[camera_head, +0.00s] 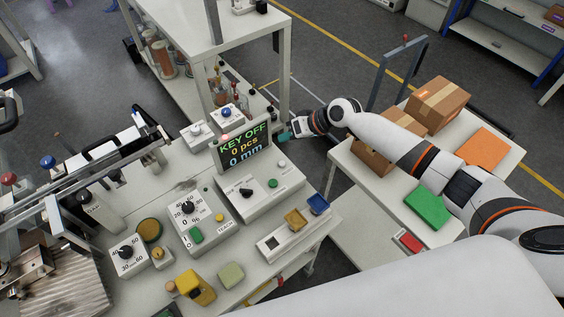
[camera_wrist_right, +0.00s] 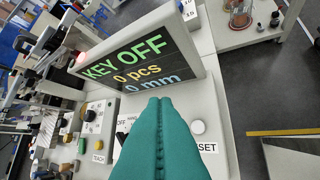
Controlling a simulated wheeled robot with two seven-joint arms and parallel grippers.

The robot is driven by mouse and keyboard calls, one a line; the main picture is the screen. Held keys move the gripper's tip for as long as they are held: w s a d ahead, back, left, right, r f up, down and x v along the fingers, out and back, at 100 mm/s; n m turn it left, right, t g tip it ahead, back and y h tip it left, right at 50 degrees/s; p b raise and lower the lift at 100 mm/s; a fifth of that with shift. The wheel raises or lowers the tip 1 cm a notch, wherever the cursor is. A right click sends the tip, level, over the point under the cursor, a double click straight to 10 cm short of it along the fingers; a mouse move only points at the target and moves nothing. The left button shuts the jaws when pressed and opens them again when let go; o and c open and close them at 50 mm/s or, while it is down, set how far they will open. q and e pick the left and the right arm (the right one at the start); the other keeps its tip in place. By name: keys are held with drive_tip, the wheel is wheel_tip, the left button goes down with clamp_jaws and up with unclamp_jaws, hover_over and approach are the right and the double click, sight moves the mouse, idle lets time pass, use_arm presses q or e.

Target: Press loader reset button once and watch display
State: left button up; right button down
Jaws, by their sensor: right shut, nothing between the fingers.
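The loader display (camera_head: 243,146) stands upright on a white control box and reads "KEY OFF", "0 pcs" and "0 mm"; the right wrist view shows the same text on the display (camera_wrist_right: 135,62). A round white button (camera_head: 282,164) is on the box; in the right wrist view this white button (camera_wrist_right: 198,127) sits by a label whose visible end reads "SET". A green button (camera_head: 273,183) and a black key switch (camera_head: 246,190) are on the same box. My right gripper (camera_head: 284,136) is shut and empty beside the display's right edge, apart from the white button. Its teal fingers (camera_wrist_right: 160,140) hide part of the box.
A control box with a large dial (camera_head: 187,208) stands left of the loader box. A tray with yellow and blue bins (camera_head: 270,243) is in front. Cardboard boxes (camera_head: 440,101) and a green block (camera_head: 428,208) lie on the right table. The gap between tables is free.

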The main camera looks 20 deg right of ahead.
drive_tip(key=shift+f, duration=0.1)
drive_tip(key=b, duration=0.7)
approach(279, 162)
drive_tip(key=w+a+f, duration=0.1)
drive_tip(key=a, duration=0.1)
drive_tip(key=w+a+f, duration=0.1)
drive_tip(key=a, duration=0.1)
drive_tip(key=shift+w+f, duration=0.35)
drive_tip(key=shift+w, duration=0.05)
idle(1.2)
drive_tip(key=shift+f+b, duration=0.45)
drive_tip(key=shift+b, duration=0.1)
drive_tip(key=shift+f+b, duration=0.4)
drive_tip(key=shift+f, duration=0.15)
idle(0.4)
drive_tip(key=shift+r, duration=0.15)
drive_tip(key=shift+r+p, duration=0.8)
drive_tip(key=shift+r, duration=0.05)
